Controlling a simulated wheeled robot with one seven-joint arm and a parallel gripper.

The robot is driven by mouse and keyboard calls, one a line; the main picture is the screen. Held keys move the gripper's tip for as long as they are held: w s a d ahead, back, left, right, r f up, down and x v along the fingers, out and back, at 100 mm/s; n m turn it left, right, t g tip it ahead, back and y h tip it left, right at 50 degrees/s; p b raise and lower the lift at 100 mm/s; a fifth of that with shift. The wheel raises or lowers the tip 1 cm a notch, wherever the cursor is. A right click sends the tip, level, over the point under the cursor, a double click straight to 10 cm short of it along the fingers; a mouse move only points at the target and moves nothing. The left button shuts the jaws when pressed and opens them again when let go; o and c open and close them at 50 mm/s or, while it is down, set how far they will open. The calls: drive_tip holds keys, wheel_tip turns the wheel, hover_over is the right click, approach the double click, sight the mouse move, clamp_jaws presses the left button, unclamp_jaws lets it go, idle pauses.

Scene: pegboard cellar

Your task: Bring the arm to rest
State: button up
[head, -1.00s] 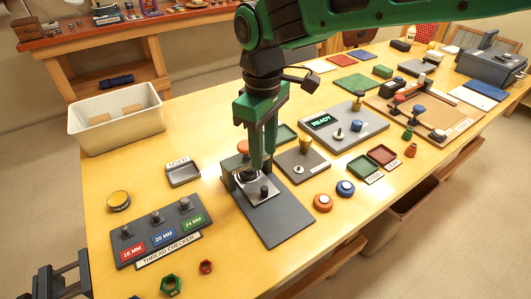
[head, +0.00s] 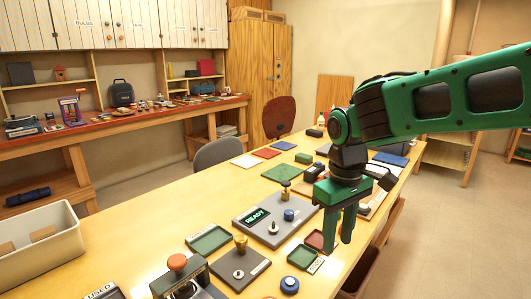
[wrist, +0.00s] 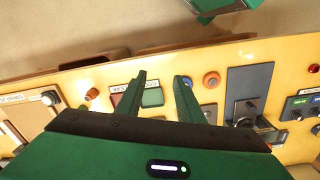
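My gripper (head: 340,233) hangs from my green arm on the right of the head view, above the right edge of the yellow table (head: 150,238). In the wrist view my gripper (wrist: 160,85) also shows two parted fingers with an empty gap. Below and beyond the fingers are small trays and an orange round piece (wrist: 211,79).
The READY panel (head: 270,221), a green tray (head: 209,239) and a grey press with an orange knob (head: 178,262) lie left of my gripper. A white bin (head: 40,250) stands at the left. Chairs (head: 279,116) are behind the table. Open air surrounds the arm.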

drive_tip(key=s+d+f+m, duration=0.2)
drive_tip(key=s+d+m, duration=0.4)
drive_tip(key=s+d, duration=0.4)
drive_tip(key=s+d+f+m, duration=0.3)
drive_tip(key=s+d+m, duration=0.3)
drive_tip(key=s+d, duration=0.4)
drive_tip(key=d, duration=0.5)
drive_tip(key=shift+s+m+y, duration=0.3)
drive_tip(key=shift+s, duration=0.1)
drive_tip(key=shift+w+f, duration=0.2)
drive_tip(key=shift+w, duration=0.45)
